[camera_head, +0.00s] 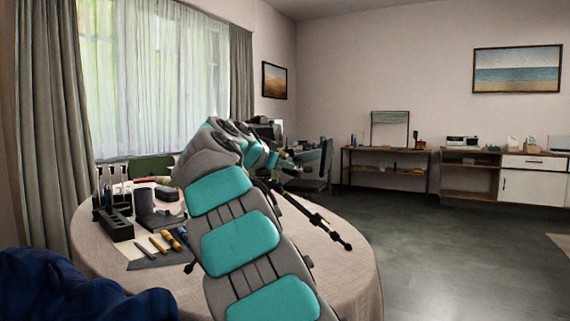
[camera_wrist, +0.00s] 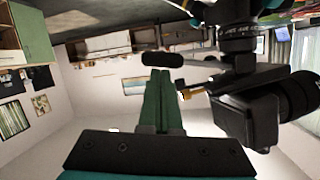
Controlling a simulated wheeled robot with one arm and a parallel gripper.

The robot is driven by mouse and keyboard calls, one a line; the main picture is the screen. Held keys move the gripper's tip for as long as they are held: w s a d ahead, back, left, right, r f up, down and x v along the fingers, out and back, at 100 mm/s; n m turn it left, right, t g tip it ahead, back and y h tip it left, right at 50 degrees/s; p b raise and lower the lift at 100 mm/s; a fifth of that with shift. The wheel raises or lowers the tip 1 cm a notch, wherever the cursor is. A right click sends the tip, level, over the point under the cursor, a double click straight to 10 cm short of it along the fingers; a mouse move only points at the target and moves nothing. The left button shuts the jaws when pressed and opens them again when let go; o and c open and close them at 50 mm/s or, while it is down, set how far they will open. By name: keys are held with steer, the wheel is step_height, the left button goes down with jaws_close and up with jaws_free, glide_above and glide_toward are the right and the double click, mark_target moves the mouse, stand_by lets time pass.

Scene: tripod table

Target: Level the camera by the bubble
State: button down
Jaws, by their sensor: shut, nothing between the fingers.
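In the wrist view, which shows the room upside down, a black camera (camera_wrist: 248,112) with a large lens hangs at the right, fixed to a dark tripod head (camera_wrist: 240,42). A black handle (camera_wrist: 162,60) sticks out to the left from the head. A small brass-coloured part (camera_wrist: 190,93) shows beside the camera. My gripper (camera_wrist: 161,76) is shut and empty, its green fingers close to the handle and left of the camera; I cannot tell whether they touch. No bubble can be made out. In the head view my arm hides most of the tripod; one black leg (camera_head: 325,228) shows.
The tripod stands on a round cloth-covered table (camera_head: 345,270). On its left side are a black organiser (camera_head: 115,224), a dark stand (camera_head: 155,212) and several pens on a mat (camera_head: 150,262). A dark blue object (camera_head: 60,290) is at lower left. Open floor (camera_head: 450,250) lies to the right.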

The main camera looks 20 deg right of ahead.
steer(key=f+m+b, duration=0.1)
steer(key=f+b, duration=0.1)
steer(key=b, duration=0.2)
steer(key=shift+b, duration=0.4)
steer(key=shift+r+t+y, duration=0.1)
steer(key=shift+t+y, duration=0.2)
steer(key=shift+r, duration=0.2)
